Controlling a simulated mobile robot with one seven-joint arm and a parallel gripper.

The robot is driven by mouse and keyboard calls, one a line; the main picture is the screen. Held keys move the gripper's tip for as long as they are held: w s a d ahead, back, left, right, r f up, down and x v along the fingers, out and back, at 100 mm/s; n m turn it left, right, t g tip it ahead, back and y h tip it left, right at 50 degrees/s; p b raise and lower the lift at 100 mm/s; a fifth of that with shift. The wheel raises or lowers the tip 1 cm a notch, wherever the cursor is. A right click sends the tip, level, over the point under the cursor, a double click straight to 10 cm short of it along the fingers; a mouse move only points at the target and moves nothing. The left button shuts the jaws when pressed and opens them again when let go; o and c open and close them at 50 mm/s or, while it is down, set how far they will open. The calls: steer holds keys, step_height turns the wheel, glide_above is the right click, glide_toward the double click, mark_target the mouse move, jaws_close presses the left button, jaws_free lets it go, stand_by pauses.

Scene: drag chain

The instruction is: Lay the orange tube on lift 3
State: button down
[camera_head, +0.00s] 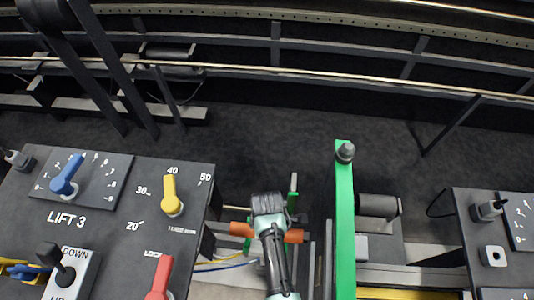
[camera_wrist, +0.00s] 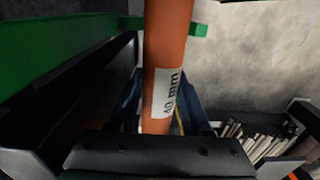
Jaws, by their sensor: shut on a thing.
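The orange tube (camera_head: 241,229) lies crosswise under my gripper (camera_head: 268,232) in the head view, its two ends showing on either side. In the wrist view the tube (camera_wrist: 168,35) runs up the picture and bears a white label reading "40 mm". My gripper (camera_wrist: 160,112) is shut on it, a dark bluish finger at each side. The lift 3 panel (camera_head: 110,230) is at the left, with blue, yellow and red knobs; the yellow one is by 40. Whether the tube touches green parts, I cannot tell.
Another control panel (camera_head: 495,235) is at the right edge. A dark cylinder (camera_head: 378,205) sits right of the green bar. A bin (camera_wrist: 298,108) with several metal rods shows at lower right in the wrist view. Dark rails cross the back; the floor before them is clear.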

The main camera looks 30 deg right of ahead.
steer(key=shift+f+b, duration=2.2)
steer(key=shift+f, duration=0.7)
steer(key=shift+c, duration=1.3)
jaws_free()
steer(key=shift+r, duration=0.1)
step_height(320, 180, up, 13)
steer(key=shift+f+p, duration=0.1)
steer(key=shift+p, duration=0.6)
